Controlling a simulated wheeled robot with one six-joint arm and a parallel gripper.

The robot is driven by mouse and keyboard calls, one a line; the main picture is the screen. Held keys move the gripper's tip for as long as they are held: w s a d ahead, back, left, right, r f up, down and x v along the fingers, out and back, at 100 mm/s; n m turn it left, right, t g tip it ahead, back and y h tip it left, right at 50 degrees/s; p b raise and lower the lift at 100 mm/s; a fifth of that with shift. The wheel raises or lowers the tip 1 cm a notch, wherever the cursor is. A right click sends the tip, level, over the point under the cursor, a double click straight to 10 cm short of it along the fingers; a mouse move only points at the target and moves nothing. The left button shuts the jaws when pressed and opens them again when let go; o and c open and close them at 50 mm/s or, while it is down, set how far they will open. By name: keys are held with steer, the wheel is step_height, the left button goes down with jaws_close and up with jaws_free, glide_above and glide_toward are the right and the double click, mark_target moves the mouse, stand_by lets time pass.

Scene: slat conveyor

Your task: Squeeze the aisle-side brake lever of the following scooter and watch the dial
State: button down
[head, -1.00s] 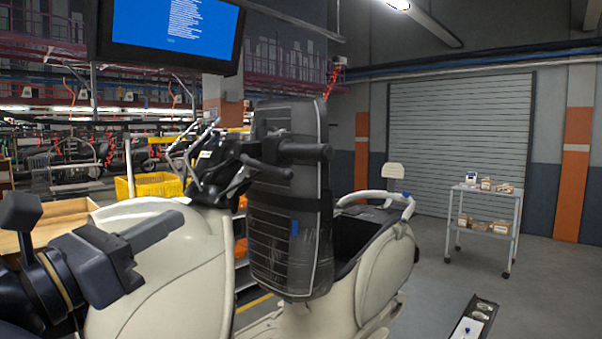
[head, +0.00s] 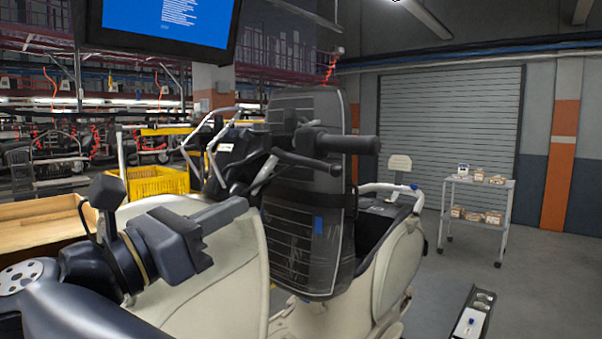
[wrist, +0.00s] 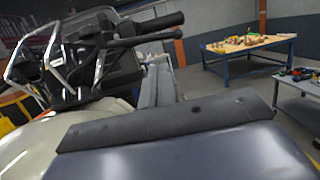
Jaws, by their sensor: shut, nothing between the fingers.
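The cream scooter (head: 380,285) stands in front of me, its dark handlebar area high in the middle of the head view. A black handgrip (head: 348,144) points right, with a dark brake lever (head: 305,162) just below it. Grip and lever also show at the upper left of the wrist view, the brake lever (wrist: 142,39) under the handgrip (wrist: 152,24). My gripper (head: 235,212) is shut and empty, left of and below the lever and apart from it. It fills the lower wrist view as a dark bar (wrist: 165,124). I cannot make out a dial.
A tall dark wrapped panel (head: 300,240) stands right behind the lever. A yellow crate (head: 160,182) and wooden box (head: 40,232) are at left. A screen (head: 165,20) hangs above. A trolley (head: 478,205) stands on open floor at right; the wrist view shows a wooden-topped table (wrist: 250,45).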

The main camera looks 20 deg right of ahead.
steer(key=p, duration=0.5)
glide_toward(323, 170)
steer(key=w+d, duration=0.1)
steer(key=w+d+r, duration=0.2)
steer(key=w, duration=0.1)
steer(key=shift+d, duration=0.35)
steer(key=shift+w+d, duration=0.4)
steer(key=shift+d, duration=0.15)
steer(key=shift+f, duration=0.1)
steer(key=d+n+t+y+b, duration=0.1)
steer(key=d+b, duration=0.1)
steer(key=b, duration=0.1)
steer(key=d+n+t+y+b, duration=0.1)
steer(key=d+t+b, duration=0.1)
steer(key=b, duration=0.2)
steer(key=shift+w, duration=0.4)
steer(key=shift+n, duration=0.3)
steer(key=shift+r, duration=0.35)
